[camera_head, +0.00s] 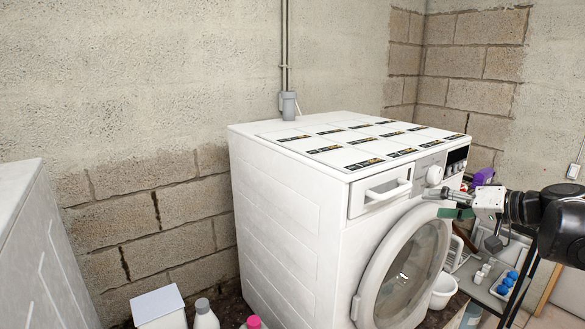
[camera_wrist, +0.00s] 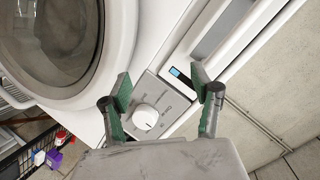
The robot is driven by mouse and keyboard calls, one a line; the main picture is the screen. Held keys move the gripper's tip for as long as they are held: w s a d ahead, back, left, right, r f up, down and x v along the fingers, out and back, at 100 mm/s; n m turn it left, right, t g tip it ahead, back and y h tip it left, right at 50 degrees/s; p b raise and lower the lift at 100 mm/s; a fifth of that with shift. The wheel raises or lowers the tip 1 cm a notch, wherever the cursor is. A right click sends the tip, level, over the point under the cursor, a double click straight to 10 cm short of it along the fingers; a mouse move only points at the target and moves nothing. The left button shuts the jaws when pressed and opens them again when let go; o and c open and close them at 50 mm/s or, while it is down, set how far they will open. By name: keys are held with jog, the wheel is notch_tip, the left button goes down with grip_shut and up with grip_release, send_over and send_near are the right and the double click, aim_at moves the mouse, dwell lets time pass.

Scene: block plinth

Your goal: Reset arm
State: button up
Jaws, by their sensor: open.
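My gripper (camera_head: 437,203) is in front of the upper right of a white washing machine (camera_head: 290,220), below its round dial (camera_head: 434,175). In the wrist view my gripper (camera_wrist: 160,84) is open, its two green-padded fingers spread on either side of the control panel, with nothing between them. The white dial (camera_wrist: 145,117) shows near the left finger. I cannot tell whether a finger touches the panel. My arm (camera_head: 540,208) reaches in from the right edge. The machine's round door (camera_head: 405,270) appears shut, and its drawer (camera_head: 383,193) looks closed.
Bottles (camera_head: 205,314) and a white box (camera_head: 158,306) stand at the lower left. A white bucket (camera_head: 443,290) and a rack with blue-capped items (camera_head: 505,283) are right of the machine. A block wall (camera_head: 150,110) stands behind. The machine's top is clear apart from flat labels.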

jog(key=s+a+f+g+h, duration=0.4)
jog(key=s+a+f, duration=0.1)
jog(key=s+a, duration=0.75)
jog(key=s+a+f+n+h, duration=0.1)
jog(key=s+f+h, duration=0.1)
jog(key=s, duration=0.4)
jog(key=s+a+f+n+h, duration=0.1)
jog(key=s+f+h, duration=0.1)
jog(key=s+f, duration=0.2)
jog(key=shift+s+a+h, duration=0.35)
jog(key=shift+s+h, duration=0.05)
jog(key=shift+s, duration=1.25)
